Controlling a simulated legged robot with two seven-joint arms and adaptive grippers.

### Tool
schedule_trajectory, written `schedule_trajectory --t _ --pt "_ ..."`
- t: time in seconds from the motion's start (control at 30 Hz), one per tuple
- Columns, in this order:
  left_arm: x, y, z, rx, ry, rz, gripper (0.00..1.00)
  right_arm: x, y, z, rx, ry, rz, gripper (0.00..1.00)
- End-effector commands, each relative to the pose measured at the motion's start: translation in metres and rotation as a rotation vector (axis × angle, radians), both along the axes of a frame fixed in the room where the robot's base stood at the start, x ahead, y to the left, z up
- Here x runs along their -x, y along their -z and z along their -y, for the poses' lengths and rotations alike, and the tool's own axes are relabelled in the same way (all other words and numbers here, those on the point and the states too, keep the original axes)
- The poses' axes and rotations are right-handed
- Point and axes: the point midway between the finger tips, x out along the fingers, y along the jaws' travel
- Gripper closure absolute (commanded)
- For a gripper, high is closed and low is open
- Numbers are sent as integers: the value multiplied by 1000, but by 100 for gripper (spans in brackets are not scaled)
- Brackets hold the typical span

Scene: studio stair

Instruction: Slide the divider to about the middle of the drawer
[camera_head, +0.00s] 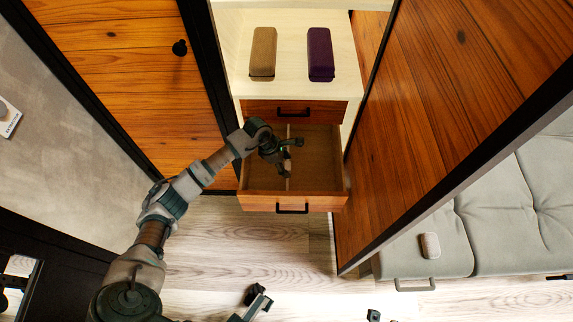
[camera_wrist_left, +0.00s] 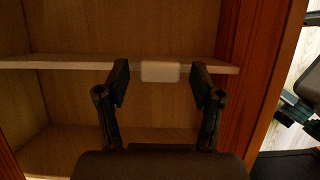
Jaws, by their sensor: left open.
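The drawer (camera_head: 322,201) is pulled out of the cabinet, its front panel and dark handle toward me. The divider (camera_head: 288,131) is a thin pale board inside it, running from back to front a little left of the middle; my gripper hides part of it. In the left wrist view the divider (camera_wrist_left: 60,62) crosses the picture and carries a pale block-shaped tab (camera_wrist_left: 160,71). My left gripper (camera_head: 290,158) is inside the drawer. Its open fingers (camera_wrist_left: 160,82) stand either side of the tab, with a gap on each side.
A tan block (camera_head: 263,52) and a purple block (camera_head: 320,54) lie on the cabinet top. Wooden panels stand left (camera_head: 130,80) and right (camera_head: 430,110). Dark jointed parts at the lower edge look like mine. A grey sofa is at right.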

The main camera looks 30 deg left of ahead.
Motion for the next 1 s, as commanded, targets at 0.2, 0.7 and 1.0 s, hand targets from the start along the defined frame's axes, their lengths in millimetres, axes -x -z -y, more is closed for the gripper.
schedule_trajectory --t 0.2,0.7,1.0 --pt "8 -42 -16 -2 0 4 33 0 -1 0 1 -2 4 60" --pt "22 -102 -38 1 0 -3 33 0 -1 0 1 -3 5 60" --pt "22 -102 -37 1 0 -3 33 -3 0 -1 2 -3 3 60"
